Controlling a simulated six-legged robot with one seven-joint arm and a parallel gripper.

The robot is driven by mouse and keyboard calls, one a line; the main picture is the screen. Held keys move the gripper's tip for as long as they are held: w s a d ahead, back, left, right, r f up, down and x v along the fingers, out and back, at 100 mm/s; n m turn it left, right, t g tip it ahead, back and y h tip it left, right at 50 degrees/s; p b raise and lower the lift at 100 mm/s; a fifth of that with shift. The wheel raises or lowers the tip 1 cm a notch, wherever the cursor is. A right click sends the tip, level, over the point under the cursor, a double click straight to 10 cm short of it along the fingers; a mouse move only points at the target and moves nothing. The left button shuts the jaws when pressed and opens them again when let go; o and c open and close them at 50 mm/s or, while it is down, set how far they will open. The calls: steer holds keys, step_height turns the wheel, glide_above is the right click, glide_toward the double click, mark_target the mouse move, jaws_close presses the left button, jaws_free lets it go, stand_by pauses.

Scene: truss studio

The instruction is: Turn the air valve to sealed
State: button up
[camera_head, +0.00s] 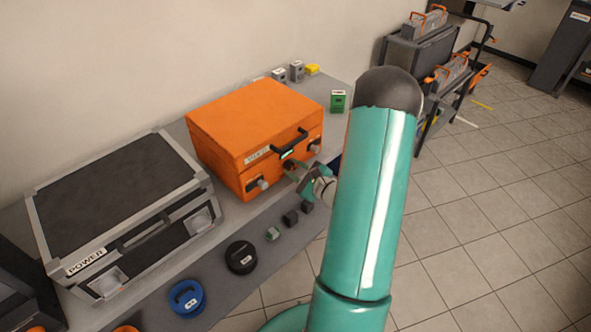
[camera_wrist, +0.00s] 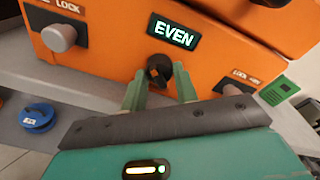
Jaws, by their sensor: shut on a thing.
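The orange case (camera_head: 249,131) stands on the grey table against the wall. The air valve (camera_wrist: 159,69), a small dark knob, sits on its front face, below a lit display (camera_wrist: 174,31) that reads "EVEN". My gripper (camera_wrist: 160,82) is at the case front, its two green fingers around the knob and shut on it. In the head view my gripper (camera_head: 297,172) reaches the case from the right, and the knob is largely hidden there. Which way the knob points is hard to tell.
Lock knobs (camera_wrist: 59,38) flank the valve. A black POWER case (camera_head: 115,195) stands at left. A blue roll (camera_head: 187,297), a black roll (camera_head: 240,257) and small blocks (camera_head: 290,217) lie along the table front. A green box (camera_head: 338,101) stands behind.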

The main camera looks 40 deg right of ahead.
stand_by(0.3)
steer(key=o, duration=1)
steer(key=shift+c, duration=0.2)
steer(key=s+r, duration=0.1)
steer(key=s, duration=1.2)
steer(key=shift+s+d+r, duration=0.15)
steer(key=shift+s+r, duration=0.05)
steer(key=shift+s, duration=0.15)
